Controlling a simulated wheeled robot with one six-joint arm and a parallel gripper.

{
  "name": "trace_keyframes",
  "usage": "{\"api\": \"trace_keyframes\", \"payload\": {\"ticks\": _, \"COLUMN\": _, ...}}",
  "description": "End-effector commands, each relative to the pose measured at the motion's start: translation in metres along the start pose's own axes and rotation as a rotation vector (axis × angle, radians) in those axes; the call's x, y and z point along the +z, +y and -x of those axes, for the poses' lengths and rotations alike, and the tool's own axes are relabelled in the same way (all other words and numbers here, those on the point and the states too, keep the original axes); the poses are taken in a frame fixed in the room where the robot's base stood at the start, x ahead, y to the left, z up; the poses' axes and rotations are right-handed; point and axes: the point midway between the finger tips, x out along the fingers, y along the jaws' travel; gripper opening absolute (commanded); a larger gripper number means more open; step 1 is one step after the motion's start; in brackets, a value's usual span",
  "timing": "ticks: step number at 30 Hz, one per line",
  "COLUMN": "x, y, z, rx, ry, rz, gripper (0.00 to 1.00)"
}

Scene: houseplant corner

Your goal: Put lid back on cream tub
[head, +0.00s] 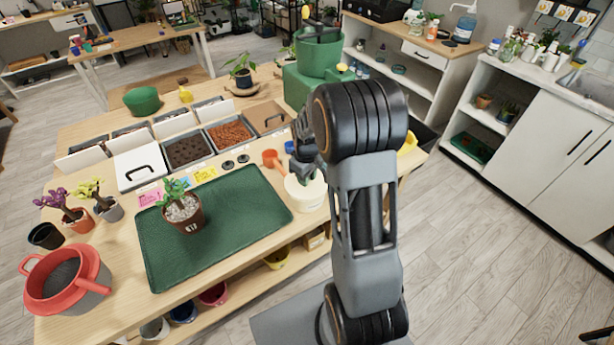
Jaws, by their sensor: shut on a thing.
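The cream tub (309,205) stands on the bench just right of the green mat. A pale round top, which looks like its lid (295,187), is over the tub's mouth. My gripper (302,176) points down at this top and is shut on the lid, near its middle. From this view I cannot tell whether the lid touches the rim all round or is slightly above it. My arm stands in front and hides the bench to the right of the tub.
An orange scoop (271,159) lies close behind the tub. The green mat (240,230) holds a brown potted plant (184,214). Soil bins (188,151) line the back. A red-rimmed pot (68,280) stands at the front left. The mat's right half is clear.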

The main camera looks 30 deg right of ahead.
Motion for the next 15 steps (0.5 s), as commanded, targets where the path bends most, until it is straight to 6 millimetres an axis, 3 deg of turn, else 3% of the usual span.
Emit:
{"api": "trace_keyframes", "payload": {"ticks": 1, "x": -0.0001, "y": 0.0001, "z": 0.0001, "rx": 0.0, "ry": 0.0, "rz": 0.0, "gripper": 0.02}}
{"api": "trace_keyframes", "payload": {"ticks": 2, "x": 0.0, "y": 0.0001, "z": 0.0001, "rx": 0.0, "ry": 0.0, "rz": 0.0, "gripper": 0.28}}
{"api": "trace_keyframes", "payload": {"ticks": 3, "x": 0.0, "y": 0.0001, "z": 0.0001, "rx": 0.0, "ry": 0.0, "rz": 0.0, "gripper": 0.32}}
{"api": "trace_keyframes", "payload": {"ticks": 10, "x": 0.0, "y": 0.0, "z": 0.0001, "rx": 0.0, "ry": 0.0, "rz": 0.0, "gripper": 0.54}}
{"api": "trace_keyframes", "payload": {"ticks": 15, "x": 0.0, "y": 0.0001, "z": 0.0, "rx": 0.0, "ry": 0.0, "rz": 0.0, "gripper": 0.55}}
